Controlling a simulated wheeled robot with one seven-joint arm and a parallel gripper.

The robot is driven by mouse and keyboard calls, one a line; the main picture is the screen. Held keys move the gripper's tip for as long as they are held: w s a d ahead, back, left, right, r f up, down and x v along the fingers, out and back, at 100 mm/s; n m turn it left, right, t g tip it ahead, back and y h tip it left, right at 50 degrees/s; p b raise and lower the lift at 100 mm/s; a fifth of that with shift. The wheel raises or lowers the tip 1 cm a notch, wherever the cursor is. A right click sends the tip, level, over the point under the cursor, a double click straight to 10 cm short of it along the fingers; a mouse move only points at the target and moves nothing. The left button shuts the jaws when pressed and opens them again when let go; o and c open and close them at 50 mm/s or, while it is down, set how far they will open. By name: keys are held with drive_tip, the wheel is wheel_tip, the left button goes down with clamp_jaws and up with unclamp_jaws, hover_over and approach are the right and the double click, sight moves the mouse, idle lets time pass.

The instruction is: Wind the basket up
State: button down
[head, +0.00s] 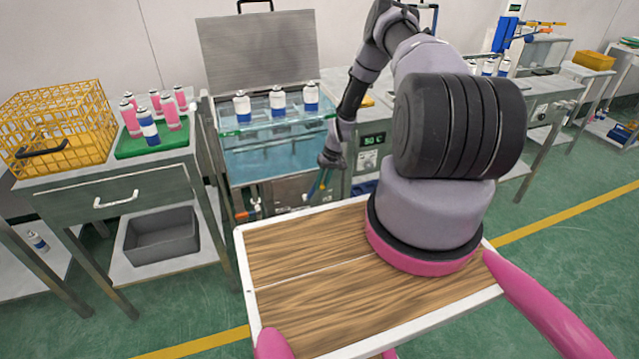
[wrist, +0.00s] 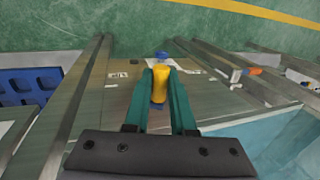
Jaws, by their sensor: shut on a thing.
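The basket (head: 262,123) is a pale greenish tray in the open water bath, with three white-and-blue cans (head: 278,100) standing in a row on it. It is above the blue water (head: 270,158). My gripper (head: 318,187) is low at the right front of the bath, fingers pointing down. In the wrist view its green fingers (wrist: 160,90) are shut on a yellow grip (wrist: 160,80) with a blue end (wrist: 161,57), which looks like a winding handle. How the grip joins the bath is hidden.
The bath's grey lid (head: 260,47) stands open behind. A control box with a green display (head: 373,140) stands right of the bath. A yellow wire crate (head: 60,125) and a green tray (head: 150,146) of pink and white cans are on the left bench.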

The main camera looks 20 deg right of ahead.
drive_tip(key=shift+s+d+f, duration=0.2)
drive_tip(key=shift+d+f, duration=0.1)
drive_tip(key=shift+d, duration=0.3)
drive_tip(key=c, duration=0.8)
unclamp_jaws()
drive_tip(key=shift+o, duration=0.2)
drive_tip(key=shift+w, duration=0.1)
drive_tip(key=shift+r, duration=0.1)
drive_tip(key=v, duration=1)
drive_tip(key=shift+r, duration=0.3)
